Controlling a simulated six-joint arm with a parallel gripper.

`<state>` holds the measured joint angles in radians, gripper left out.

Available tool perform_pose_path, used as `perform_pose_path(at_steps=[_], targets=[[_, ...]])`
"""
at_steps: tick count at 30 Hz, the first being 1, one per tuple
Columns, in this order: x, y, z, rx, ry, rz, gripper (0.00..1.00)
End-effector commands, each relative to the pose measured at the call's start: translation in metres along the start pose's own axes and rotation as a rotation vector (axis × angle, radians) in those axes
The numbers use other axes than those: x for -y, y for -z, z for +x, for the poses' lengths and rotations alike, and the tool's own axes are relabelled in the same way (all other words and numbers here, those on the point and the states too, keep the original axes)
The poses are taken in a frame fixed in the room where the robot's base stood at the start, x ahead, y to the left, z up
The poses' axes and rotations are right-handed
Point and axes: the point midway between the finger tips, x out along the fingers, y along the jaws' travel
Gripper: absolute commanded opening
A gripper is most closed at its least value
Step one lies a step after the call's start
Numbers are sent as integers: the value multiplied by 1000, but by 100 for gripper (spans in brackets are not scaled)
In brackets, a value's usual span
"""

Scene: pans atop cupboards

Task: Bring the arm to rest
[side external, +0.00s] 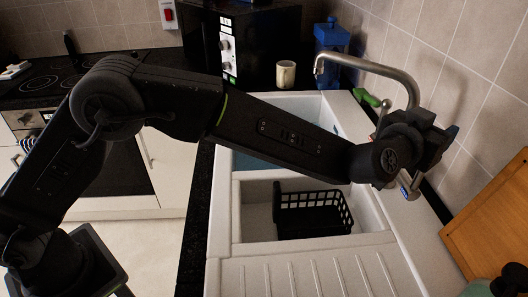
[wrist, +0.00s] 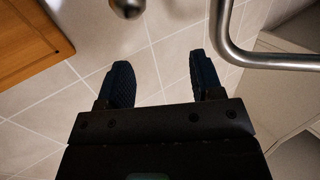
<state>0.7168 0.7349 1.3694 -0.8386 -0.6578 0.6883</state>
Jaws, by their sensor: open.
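My arm stretches across the sink in the side view. My gripper (side external: 440,150) is at the right, beside the metal tap (side external: 375,68) and close to the tiled wall. In the wrist view my gripper (wrist: 164,78) shows two dark blue fingers well apart, with only tiles seen between them. It holds nothing. The curved tap (wrist: 262,60) is just right of the fingers in that view. Whether any part of the gripper touches the tap cannot be told.
The white sink (side external: 300,262) lies under my forearm, with a black basket (side external: 312,215) in one basin. A cup (side external: 286,74) and a blue bottle (side external: 331,45) stand behind. A wooden panel (side external: 490,225) is at the right. A rounded metal end (wrist: 127,7) shows at the wrist view's top.

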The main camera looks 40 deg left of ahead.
Motion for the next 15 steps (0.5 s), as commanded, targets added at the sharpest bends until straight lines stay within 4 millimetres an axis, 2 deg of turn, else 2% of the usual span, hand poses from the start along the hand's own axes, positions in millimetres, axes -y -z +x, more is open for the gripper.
perform_pose_path(at_steps=[1, 6, 11, 15], targets=[[18, 20, -5, 11, -16, -11, 60], [74, 59, -41, 124, -99, -32, 60], [126, 75, -96, 262, -139, -40, 60], [169, 72, -156, 403, -136, -46, 60]])
